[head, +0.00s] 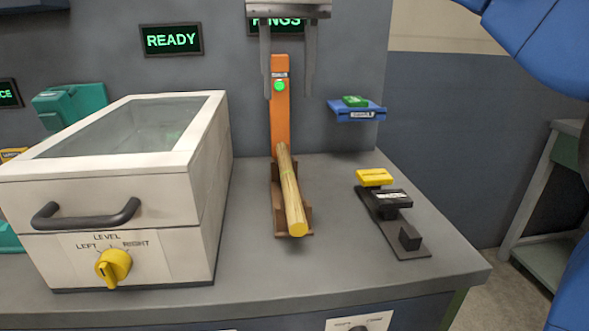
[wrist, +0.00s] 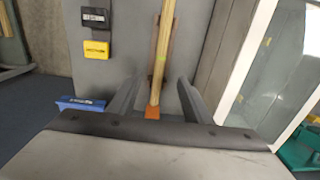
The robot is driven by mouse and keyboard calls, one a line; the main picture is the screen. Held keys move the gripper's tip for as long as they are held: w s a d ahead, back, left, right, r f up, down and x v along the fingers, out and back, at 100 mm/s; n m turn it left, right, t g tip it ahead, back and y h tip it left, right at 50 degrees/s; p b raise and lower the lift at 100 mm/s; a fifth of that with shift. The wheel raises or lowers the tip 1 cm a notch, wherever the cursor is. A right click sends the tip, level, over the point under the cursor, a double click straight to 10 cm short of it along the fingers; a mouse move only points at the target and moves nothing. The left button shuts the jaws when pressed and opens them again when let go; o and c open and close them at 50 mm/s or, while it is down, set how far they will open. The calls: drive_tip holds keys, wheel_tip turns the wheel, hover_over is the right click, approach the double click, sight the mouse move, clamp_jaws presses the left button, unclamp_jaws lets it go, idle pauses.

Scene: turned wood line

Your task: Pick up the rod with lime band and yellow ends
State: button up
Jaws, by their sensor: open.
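The rod (head: 290,187) is pale wood with a lime band near its middle and a yellow near end. It lies in a brown wooden cradle (head: 307,213) on the grey bench, pointing away from the robot toward an orange upright (head: 280,115). It also shows in the wrist view (wrist: 163,50), running between the finger directions. My gripper (head: 289,92) is open and empty, with its fingers pointing down above the bench, in front of the orange upright. In the wrist view my gripper (wrist: 160,85) has its two fingers apart on either side of the rod's line. The rod's far end is partly hidden.
A white box with a glass lid (head: 190,158) and black handle stands left of the cradle. A dark fixture (head: 400,235) with black and yellow blocks (head: 374,177) stands to the right. A blue shelf (head: 357,112) juts from the wall behind. Bare bench lies between them.

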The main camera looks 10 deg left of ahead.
approach(288, 171)
wheel_tip(288, 171, down, 9)
drive_tip(key=shift+s+f, duration=0.1)
drive_tip(key=shift+f, duration=0.05)
clamp_jaws()
idle(0.8)
